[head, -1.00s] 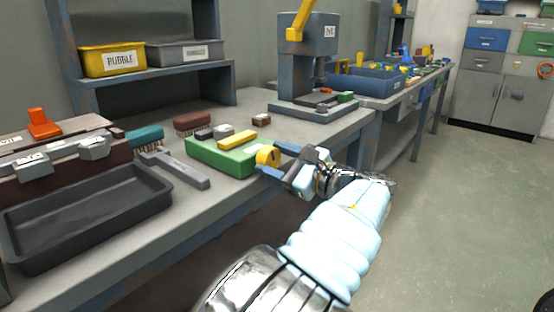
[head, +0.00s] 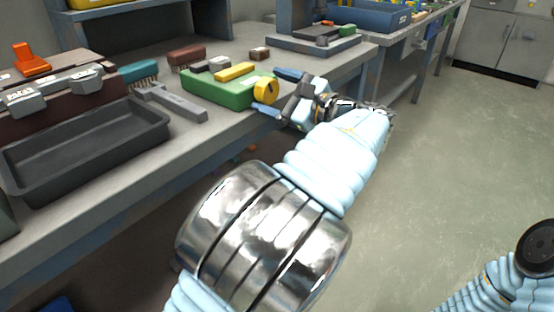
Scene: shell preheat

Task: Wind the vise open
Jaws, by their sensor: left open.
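The vise (head: 212,92) is a green block on the bench near its front edge, with a yellow bar on top. A round yellow knob (head: 264,90) stands out from its right end. My left gripper (head: 276,91) is at the knob, its blue-tipped fingers open, one on the far side and one on the near side. I cannot tell whether either finger touches the knob. My right arm shows only in part at the lower right corner; its gripper is out of view.
A dark empty tray (head: 88,148) lies on the bench at left. A grey bar tool (head: 180,106), a teal brush (head: 138,74) and a brown brush (head: 187,57) lie left of and behind the vise. A machine base (head: 318,42) stands behind. The floor at right is clear.

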